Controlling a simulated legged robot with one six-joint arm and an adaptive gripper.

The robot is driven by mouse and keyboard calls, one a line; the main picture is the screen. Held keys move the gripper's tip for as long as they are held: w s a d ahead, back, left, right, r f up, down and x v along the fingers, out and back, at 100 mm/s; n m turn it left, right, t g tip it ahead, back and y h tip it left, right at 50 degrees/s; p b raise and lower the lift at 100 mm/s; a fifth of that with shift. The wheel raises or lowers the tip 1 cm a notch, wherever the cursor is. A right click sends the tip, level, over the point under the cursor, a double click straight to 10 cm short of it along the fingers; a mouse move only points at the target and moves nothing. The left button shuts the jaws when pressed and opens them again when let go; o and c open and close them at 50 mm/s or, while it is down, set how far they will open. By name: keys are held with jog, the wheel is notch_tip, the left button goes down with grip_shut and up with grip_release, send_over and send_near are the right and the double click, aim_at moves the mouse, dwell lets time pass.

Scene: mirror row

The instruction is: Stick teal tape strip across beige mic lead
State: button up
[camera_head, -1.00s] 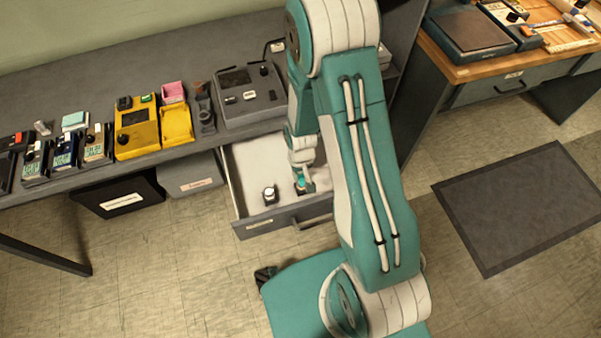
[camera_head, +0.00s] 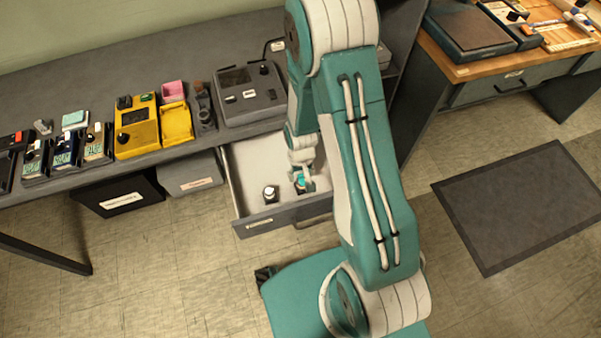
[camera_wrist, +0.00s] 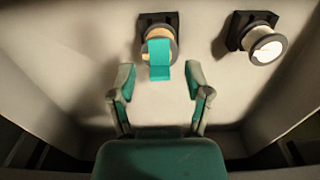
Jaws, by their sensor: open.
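The drawer (camera_head: 238,190) under the bench is pulled open. In the wrist view, a roll with a teal tape strip (camera_wrist: 159,70) hanging from its front sits on a dark holder inside the drawer. My gripper (camera_wrist: 159,82) is open, its fingers to the left and right of the strip's lower end, with gaps on both sides. In the head view, my gripper (camera_head: 305,183) is inside the drawer at the teal roll. I cannot make out a beige mic lead in either view.
A white roll (camera_wrist: 267,46) on a dark holder stands right of the teal one; it also shows in the head view (camera_head: 270,194). Drawer walls enclose my gripper. A grey console (camera_head: 250,95) and a yellow unit (camera_head: 137,128) stand on the bench.

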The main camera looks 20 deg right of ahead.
notch_tip(320, 180, up, 12)
dwell(0.6)
jog(key=shift+f, duration=0.1)
jog(key=c, duration=0.4)
jog(key=shift+s+f, duration=0.15)
jog(key=shift+f, duration=0.2)
jog(key=c, duration=0.5)
jog(key=f, duration=0.1)
jog(key=s+f, duration=0.1)
jog(key=shift+s+f, duration=0.1)
jog(key=shift+f, duration=3.2)
jog(key=shift+f, duration=1.25)
